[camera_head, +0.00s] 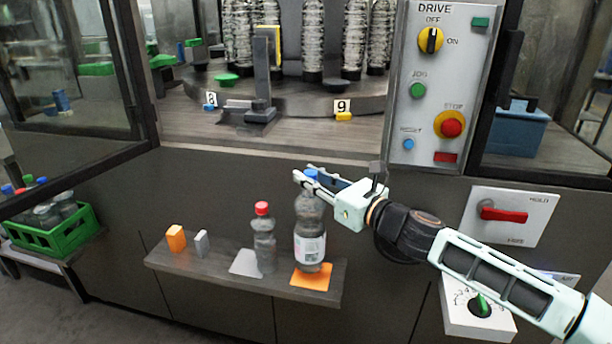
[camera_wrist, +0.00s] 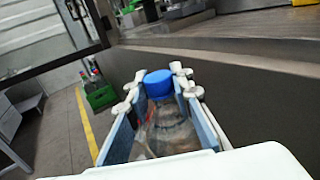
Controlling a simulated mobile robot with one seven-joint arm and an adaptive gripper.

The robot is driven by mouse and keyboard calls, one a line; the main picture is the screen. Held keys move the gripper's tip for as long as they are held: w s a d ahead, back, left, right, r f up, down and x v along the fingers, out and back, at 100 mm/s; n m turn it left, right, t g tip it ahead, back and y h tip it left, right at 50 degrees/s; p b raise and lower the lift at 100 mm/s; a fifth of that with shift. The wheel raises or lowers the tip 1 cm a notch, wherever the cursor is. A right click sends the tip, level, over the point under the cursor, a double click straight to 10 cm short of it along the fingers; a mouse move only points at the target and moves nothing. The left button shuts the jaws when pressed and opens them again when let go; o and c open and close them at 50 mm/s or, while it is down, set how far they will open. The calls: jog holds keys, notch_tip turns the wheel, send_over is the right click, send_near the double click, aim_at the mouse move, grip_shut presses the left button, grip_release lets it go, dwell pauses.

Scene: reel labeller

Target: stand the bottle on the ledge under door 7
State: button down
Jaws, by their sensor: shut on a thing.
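The clear bottle with a blue cap (camera_head: 311,230) and white label is upright at the right of the narrow grey ledge (camera_head: 200,264). Its base is at the orange square (camera_head: 313,284); whether it touches or hovers just above I cannot tell. My gripper (camera_head: 308,180) is shut on its upper part, just below the cap, reaching in from the right. In the wrist view the blue cap (camera_wrist: 158,83) shows between the two fingers (camera_wrist: 155,95). No number 7 is readable; I see tags 8 (camera_head: 211,100) and 9 (camera_head: 342,107) on the machine above.
A red-capped bottle (camera_head: 264,240) stands left of the held bottle, near a pale square (camera_head: 245,263). An orange block (camera_head: 176,238) and a grey block (camera_head: 201,243) stand further left. A green crate of bottles (camera_head: 55,232) is far left. The control panel (camera_head: 440,85) is above my arm.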

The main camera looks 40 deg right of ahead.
jog(key=shift+d+f+b, duration=0.2)
jog(key=shift+f+b, duration=0.55)
jog(key=shift+f, duration=1.05)
jog(key=c, duration=1.7)
grip_release()
jog(key=shift+s, duration=0.25)
jog(key=s+p, duration=0.1)
jog(key=s, duration=0.2)
jog(key=s+d+p, duration=0.1)
jog(key=s, duration=0.3)
jog(key=s+p, duration=0.1)
jog(key=s, duration=0.3)
jog(key=shift+s+d, duration=0.2)
